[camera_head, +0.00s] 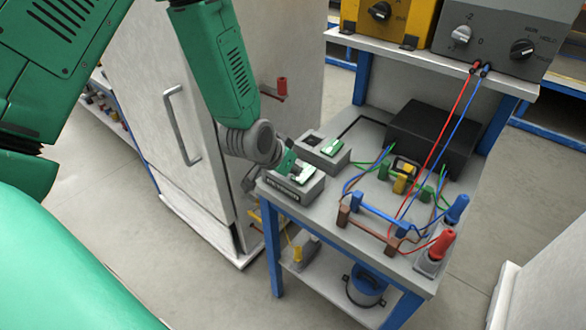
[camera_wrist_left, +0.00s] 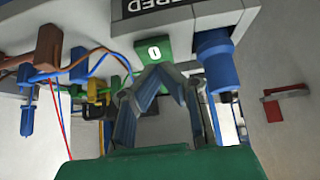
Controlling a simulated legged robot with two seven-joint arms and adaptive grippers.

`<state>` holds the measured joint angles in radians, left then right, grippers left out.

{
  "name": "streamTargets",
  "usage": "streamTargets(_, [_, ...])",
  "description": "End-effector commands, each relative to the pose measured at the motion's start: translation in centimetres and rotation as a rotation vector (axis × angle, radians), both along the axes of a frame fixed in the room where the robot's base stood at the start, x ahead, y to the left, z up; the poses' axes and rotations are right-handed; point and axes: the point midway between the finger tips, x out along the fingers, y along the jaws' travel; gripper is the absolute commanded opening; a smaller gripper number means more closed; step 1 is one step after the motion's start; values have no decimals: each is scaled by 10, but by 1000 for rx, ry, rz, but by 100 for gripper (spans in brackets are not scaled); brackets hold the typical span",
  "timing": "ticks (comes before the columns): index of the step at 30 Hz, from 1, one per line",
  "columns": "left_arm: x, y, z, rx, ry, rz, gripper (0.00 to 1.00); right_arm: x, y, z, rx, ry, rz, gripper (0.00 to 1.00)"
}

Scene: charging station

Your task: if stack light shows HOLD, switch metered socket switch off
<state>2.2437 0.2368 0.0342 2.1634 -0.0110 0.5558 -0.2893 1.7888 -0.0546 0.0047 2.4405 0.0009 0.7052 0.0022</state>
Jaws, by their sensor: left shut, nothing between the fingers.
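The metered socket is a grey box (camera_head: 301,188) at the near left corner of the bench, its front label partly readable. In the left wrist view its label (camera_wrist_left: 170,8) shows only "ERED". Its green switch (camera_head: 303,175) is partly behind my fingers; in the left wrist view the switch (camera_wrist_left: 153,50) shows a white "0". My left gripper (camera_head: 289,167) is shut and empty at the switch; its fingertips (camera_wrist_left: 163,72) appear against or very near the lower edge. Contact is unclear. No stack light is identifiable. My right gripper is not in view.
A second grey socket (camera_head: 322,150) with a green switch stands behind. A blue plug (camera_wrist_left: 215,60) is right of the fingers in the wrist view. Wires and terminals (camera_head: 400,200) cover the bench's right half. A tall cabinet (camera_head: 170,100) stands left of the bench.

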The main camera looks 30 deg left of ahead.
Motion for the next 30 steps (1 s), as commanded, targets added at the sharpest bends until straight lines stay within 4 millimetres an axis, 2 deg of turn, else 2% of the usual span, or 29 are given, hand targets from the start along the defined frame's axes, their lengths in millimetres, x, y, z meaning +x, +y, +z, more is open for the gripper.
streamTargets(1, [2,0,13,0,-2,-1,0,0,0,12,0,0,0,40])
streamTargets(5, [6,-1,35,0,-2,-1,0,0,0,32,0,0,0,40])
streamTargets(15, [-52,4,73,-1,-1,-1,0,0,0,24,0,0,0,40])
streamTargets(21, [-70,5,86,-1,0,-1,0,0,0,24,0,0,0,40])
streamTargets(30, [-72,5,88,-1,1,-1,0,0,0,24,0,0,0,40])
